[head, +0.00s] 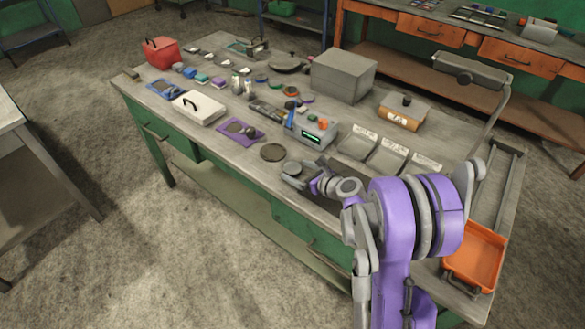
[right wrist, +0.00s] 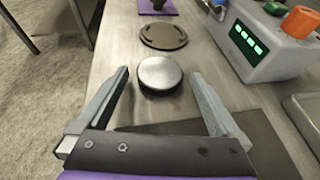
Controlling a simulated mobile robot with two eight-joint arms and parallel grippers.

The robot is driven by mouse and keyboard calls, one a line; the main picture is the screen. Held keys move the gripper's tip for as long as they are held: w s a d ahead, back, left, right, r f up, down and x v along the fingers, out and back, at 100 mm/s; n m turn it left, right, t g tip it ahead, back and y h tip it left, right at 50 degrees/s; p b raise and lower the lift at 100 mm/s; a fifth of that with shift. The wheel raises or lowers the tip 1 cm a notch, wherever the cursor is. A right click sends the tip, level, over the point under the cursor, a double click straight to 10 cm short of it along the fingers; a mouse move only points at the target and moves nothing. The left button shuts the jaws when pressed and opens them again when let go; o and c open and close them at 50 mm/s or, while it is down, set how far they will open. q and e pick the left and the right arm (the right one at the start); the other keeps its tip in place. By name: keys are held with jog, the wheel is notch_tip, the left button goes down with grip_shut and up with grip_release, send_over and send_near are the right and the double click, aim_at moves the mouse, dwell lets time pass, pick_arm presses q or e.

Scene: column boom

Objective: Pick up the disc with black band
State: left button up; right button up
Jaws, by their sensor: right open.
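The disc with black band (right wrist: 160,75) has a flat silver-grey top and a dark side. It lies on the workbench (head: 227,164) and also shows in the head view (head: 292,167). My right gripper (head: 299,178) is open and low over the bench. In the right wrist view its two fingers are spread, with the disc between and slightly beyond their tips. I see no contact, and the disc's underside is hidden. My left gripper is not in view.
A flat dark round plate (right wrist: 163,37) lies just beyond the disc. A grey device with a green display (head: 311,131) stands close by on the right. Labelled grey trays (head: 387,155) are further right. A purple mat (head: 240,130) lies beyond; the bench edge is near on the left.

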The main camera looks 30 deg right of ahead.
jog(key=shift+w+f, duration=0.2)
jog(key=shift+w, duration=0.2)
jog(key=shift+s, duration=0.1)
jog(key=shift+c, duration=0.3)
grip_shut()
